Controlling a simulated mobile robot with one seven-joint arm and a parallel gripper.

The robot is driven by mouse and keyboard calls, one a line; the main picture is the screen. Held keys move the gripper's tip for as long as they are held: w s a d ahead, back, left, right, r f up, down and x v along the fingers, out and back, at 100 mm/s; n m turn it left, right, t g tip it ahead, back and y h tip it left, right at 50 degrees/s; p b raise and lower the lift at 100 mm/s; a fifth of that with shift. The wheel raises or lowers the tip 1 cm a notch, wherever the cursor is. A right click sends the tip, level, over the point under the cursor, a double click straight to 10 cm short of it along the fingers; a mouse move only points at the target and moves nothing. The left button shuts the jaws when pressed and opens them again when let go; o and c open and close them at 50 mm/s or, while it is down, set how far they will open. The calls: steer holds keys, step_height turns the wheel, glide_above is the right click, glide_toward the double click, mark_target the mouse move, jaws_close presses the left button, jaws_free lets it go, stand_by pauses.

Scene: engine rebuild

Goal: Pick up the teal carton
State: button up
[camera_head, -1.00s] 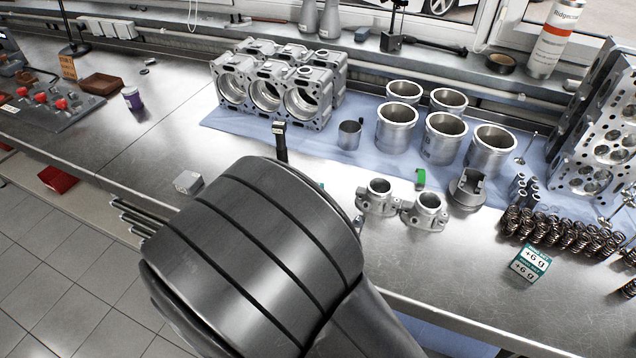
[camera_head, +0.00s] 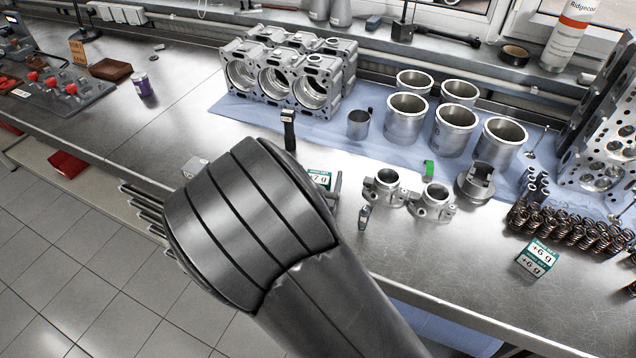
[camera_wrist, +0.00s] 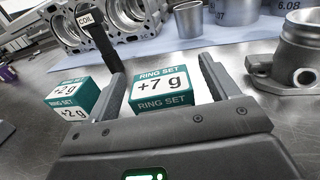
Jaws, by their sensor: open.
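A teal and white carton marked "+7 g RING SET" (camera_wrist: 163,85) stands on the metal bench, framed by the two fingers of my gripper (camera_wrist: 162,70) in the wrist view. The jaws are open; I cannot tell how far the fingertips reach beside it. In the head view this carton (camera_head: 320,179) is partly hidden by my arm. A teal carton marked "+2 g" (camera_wrist: 73,99) stands just left of the left finger in the wrist view. A teal carton marked "+6 g" (camera_head: 538,258) stands at the right of the bench in the head view.
A black coil (camera_wrist: 97,35) stands upright behind the left finger. Metal housings (camera_head: 384,190) sit right of my gripper. An engine block (camera_head: 290,75) and cylinder liners (camera_head: 406,120) stand behind on a blue mat (camera_head: 235,108). Springs (camera_head: 570,225) lie at the right.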

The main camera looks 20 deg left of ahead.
steer(key=shift+c, duration=0.3)
steer(key=c, duration=1)
steer(key=shift+r, duration=0.15)
